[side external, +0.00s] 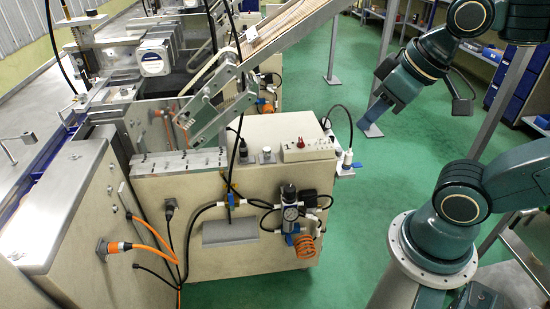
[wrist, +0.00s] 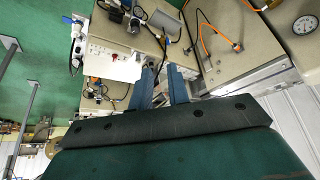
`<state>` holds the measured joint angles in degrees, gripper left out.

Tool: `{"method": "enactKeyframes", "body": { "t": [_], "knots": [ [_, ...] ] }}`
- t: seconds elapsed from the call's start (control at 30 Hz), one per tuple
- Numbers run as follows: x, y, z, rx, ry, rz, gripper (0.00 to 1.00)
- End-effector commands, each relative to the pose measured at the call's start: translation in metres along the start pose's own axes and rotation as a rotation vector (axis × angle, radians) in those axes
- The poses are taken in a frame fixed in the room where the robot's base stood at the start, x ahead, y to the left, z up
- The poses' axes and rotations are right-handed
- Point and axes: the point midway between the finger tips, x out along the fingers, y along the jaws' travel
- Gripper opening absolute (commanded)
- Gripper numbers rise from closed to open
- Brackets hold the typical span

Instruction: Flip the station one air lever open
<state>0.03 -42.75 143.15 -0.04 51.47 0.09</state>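My gripper (side external: 378,108) hangs in the air to the right of the cream machine cabinet, pointing down and left. In the wrist view its two blue fingers (wrist: 162,72) stand apart with nothing between them. A round gauge and air regulator (side external: 290,212) sit on the cabinet's front, with small blue valve parts (side external: 289,239) beside and below them. Another small blue fitting (side external: 357,165) is on the side bracket at the cabinet's right. I cannot tell which blue part is the station one lever, nor its position. My gripper is apart from all of them.
An orange coiled hose (side external: 303,248) and black hoses hang by the regulator. A control box (side external: 306,149) with buttons sits on the cabinet top (side external: 262,128). A sloping conveyor (side external: 270,45) rises above it.

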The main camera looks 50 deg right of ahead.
Motion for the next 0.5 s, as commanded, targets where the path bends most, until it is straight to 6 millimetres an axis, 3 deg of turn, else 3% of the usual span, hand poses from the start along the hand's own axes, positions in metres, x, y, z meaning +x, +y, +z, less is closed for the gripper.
{"method": "enactKeyframes", "body": {
  "t": [0.1, 0.5],
  "knots": [
    [0.002, 0.000, -0.004, 0.007, -0.004, 0.000, 0.00],
    [0.025, 0.001, -0.039, 0.073, -0.041, -0.009, 0.00]
  ]
}}
